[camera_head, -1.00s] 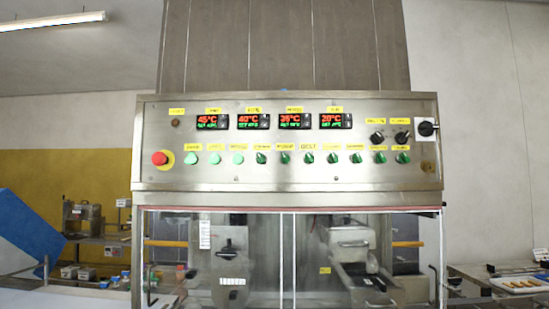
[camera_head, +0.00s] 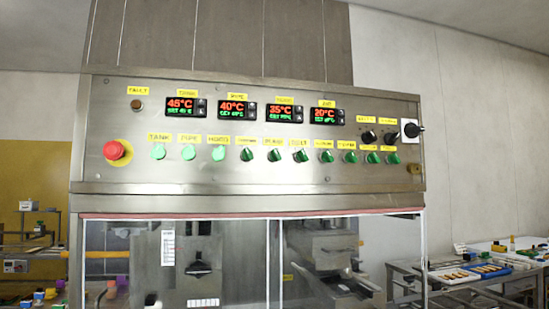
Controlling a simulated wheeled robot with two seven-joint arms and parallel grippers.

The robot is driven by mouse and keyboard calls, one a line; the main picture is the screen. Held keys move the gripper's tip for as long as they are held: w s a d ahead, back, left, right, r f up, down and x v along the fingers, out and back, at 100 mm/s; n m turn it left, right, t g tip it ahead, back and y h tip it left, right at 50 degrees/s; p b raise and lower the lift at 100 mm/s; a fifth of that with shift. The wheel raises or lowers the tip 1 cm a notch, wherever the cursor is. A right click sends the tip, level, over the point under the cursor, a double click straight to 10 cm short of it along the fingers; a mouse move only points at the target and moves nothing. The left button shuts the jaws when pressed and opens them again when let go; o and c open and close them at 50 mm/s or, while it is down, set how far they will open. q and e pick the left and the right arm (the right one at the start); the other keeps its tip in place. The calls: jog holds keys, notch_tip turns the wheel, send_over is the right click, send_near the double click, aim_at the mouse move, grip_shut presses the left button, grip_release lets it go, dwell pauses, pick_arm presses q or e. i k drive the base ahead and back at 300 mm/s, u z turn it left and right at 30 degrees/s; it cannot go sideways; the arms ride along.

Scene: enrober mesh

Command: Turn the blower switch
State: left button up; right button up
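The control panel (camera_head: 230,188) of the machine fills the middle of the view. A row of green rotary switches runs along its lower right part, among them one at the left of the row (camera_head: 247,154), one in the middle (camera_head: 326,156) and one at the right end (camera_head: 392,158). Each has a small yellow label above or below it. The lettering is too blurred to tell which one is the blower switch. Neither of my grippers is in view, and nothing touches the switches.
A red emergency button (camera_head: 114,150) and round green buttons (camera_head: 188,152) sit left of the switches. Temperature displays (camera_head: 237,107), black knobs (camera_head: 368,136) and a larger black switch (camera_head: 412,130) sit above. Glass doors are below. A table (camera_head: 450,278) with trays stands at the right.

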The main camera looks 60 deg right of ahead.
aim_at(327, 156)
jog(key=i, duration=0.35)
jog(key=z, duration=1.4)
